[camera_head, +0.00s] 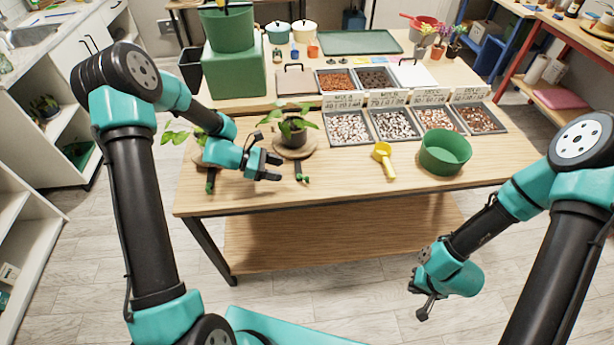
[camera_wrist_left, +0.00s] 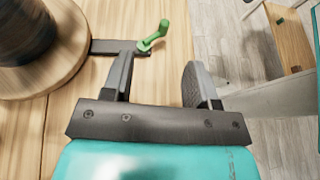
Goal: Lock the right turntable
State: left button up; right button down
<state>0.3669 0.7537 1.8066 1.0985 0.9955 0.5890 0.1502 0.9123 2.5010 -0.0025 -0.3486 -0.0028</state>
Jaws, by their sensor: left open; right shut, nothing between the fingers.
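The right turntable (camera_head: 294,153) is a round wooden disc bearing a dark pot with a leafy plant (camera_head: 291,126). A dark bar (camera_head: 298,168) with a small green lever (camera_head: 304,180) sticks out from its front. My left gripper (camera_head: 272,167) is open and empty, just left of the bar. The left wrist view shows the disc's edge (camera_wrist_left: 76,66), the bar (camera_wrist_left: 112,46) and the tilted green lever (camera_wrist_left: 153,37) beyond the fingers; contact cannot be told. My right gripper (camera_head: 424,303) is shut and empty, low in front of the table.
The left turntable with its plant (camera_head: 177,136) is partly hidden behind my left arm. A yellow scoop (camera_head: 384,160), a green bowl (camera_head: 445,152) and trays of pebbles (camera_head: 392,126) stand to the right. The table front (camera_head: 340,190) is mostly clear.

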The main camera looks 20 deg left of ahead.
aim_at(307, 177)
pick_arm(q)
jog(key=x, duration=1)
jog(key=shift+d+f, duration=0.15)
jog(key=shift+d, duration=0.15)
